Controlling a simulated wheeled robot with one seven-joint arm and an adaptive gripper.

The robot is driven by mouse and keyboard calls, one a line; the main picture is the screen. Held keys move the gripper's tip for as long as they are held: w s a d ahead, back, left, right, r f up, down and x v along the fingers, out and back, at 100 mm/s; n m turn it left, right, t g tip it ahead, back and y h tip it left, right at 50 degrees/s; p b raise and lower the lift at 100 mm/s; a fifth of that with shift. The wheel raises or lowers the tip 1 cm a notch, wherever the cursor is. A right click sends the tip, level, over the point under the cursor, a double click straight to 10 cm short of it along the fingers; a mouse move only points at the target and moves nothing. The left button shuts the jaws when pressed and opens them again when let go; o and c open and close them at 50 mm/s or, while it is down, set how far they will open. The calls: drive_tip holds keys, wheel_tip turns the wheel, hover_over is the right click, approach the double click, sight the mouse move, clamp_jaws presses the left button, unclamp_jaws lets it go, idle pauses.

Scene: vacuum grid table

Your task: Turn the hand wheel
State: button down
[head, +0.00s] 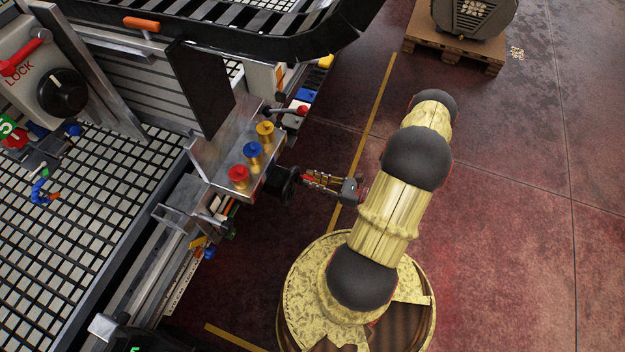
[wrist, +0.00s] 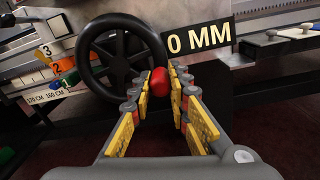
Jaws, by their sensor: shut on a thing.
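The hand wheel (wrist: 90,68) is black with spokes and stands upright on the machine's side in the wrist view. In the head view the hand wheel (head: 280,184) shows as a dark shape at the table's right edge. A red handle knob (wrist: 160,84) sits at the right of the wheel's rim. My gripper (wrist: 160,78) is shut on this knob, with a yellow-padded finger on either side. In the head view my gripper (head: 312,181) reaches left to the wheel, and the knob is hard to make out there.
Red (head: 238,174), blue (head: 252,150) and yellow (head: 265,129) knobs stand on a metal block beside the wheel. A "0 MM" plate (wrist: 200,38) is behind my fingers. A small red-tipped lever (head: 302,110) sticks out above. The floor to the right is open.

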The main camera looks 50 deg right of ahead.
idle(0.3)
drive_tip(key=shift+s+a+f+m, duration=0.1)
drive_tip(key=shift+a+f+m, duration=0.25)
drive_tip(key=shift+m, duration=0.55)
drive_tip(key=shift+s+a+f+m, duration=0.15)
drive_tip(key=shift+f+m, duration=0.3)
drive_tip(key=shift+m, duration=0.45)
drive_tip(key=shift+s+a+f+m, duration=0.1)
drive_tip(key=shift+a+f+m, duration=0.3)
drive_tip(key=shift+m, duration=0.5)
drive_tip(key=c, duration=1.7)
unclamp_jaws()
drive_tip(key=shift+o, duration=0.2)
drive_tip(key=shift+d, duration=0.15)
approach(298, 184)
drive_tip(key=v, duration=0.6)
drive_tip(key=shift+s+d+f, duration=0.2)
drive_tip(key=shift+s+d, duration=0.05)
